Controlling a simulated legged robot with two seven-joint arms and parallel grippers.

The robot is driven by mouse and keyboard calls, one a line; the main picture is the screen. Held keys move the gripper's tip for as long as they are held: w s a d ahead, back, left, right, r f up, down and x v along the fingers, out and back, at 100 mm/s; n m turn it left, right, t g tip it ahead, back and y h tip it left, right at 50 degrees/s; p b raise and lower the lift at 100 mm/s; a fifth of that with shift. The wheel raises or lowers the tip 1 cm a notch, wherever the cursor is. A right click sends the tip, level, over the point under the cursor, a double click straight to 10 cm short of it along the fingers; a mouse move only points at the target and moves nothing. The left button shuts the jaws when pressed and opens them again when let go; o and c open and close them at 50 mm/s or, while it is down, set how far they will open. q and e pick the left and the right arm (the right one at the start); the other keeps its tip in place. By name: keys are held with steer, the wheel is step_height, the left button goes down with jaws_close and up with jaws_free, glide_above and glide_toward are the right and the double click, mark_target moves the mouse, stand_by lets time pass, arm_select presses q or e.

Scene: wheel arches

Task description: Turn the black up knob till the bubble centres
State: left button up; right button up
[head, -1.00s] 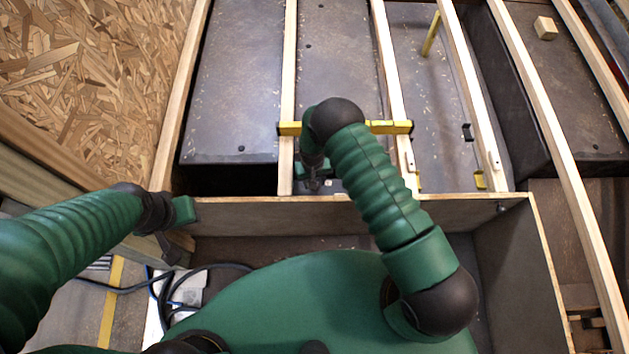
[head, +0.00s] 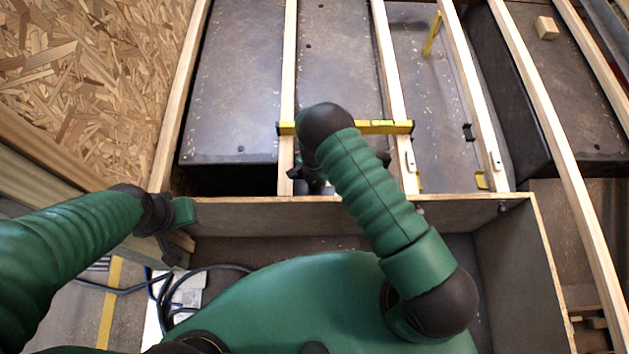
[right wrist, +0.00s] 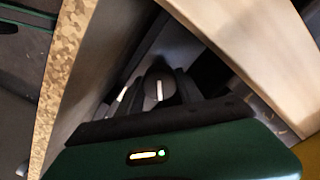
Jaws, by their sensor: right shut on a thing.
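A yellow spirit level (head: 385,127) lies across two pale wooden battens in the head view, partly behind my right arm. Its bubble is too small to tell. The black knob (right wrist: 158,90) with a white line shows in the right wrist view, between the fingers of my right gripper (right wrist: 158,94). The gripper is shut on it. In the head view my right gripper (head: 313,182) is mostly hidden under my forearm, and the knob does not show there. My left gripper (head: 170,245) hangs at the left by the box corner, away from the level; its jaws are unclear.
Long battens (head: 398,100) run over dark grey boxes (head: 232,90). A board edge (head: 250,200) crosses in front of my body. A chipboard wall (head: 80,70) stands at left. Cables (head: 215,268) lie at lower left. A small wooden block (head: 546,28) sits at upper right.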

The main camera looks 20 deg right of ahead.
steer(key=shift+w+m, duration=0.2)
steer(key=shift+m, duration=0.9)
steer(key=o, duration=1.4)
steer(key=shift+s, duration=0.1)
steer(key=r+p, duration=0.1)
steer(key=r, duration=0.4)
steer(key=r+p, duration=0.2)
steer(key=r, duration=0.4)
steer(key=r+p, duration=0.2)
steer(key=r, duration=0.3)
steer(key=shift+w+a+r, duration=0.1)
steer(key=shift+w+r, duration=0.15)
steer(key=shift+r, duration=0.15)
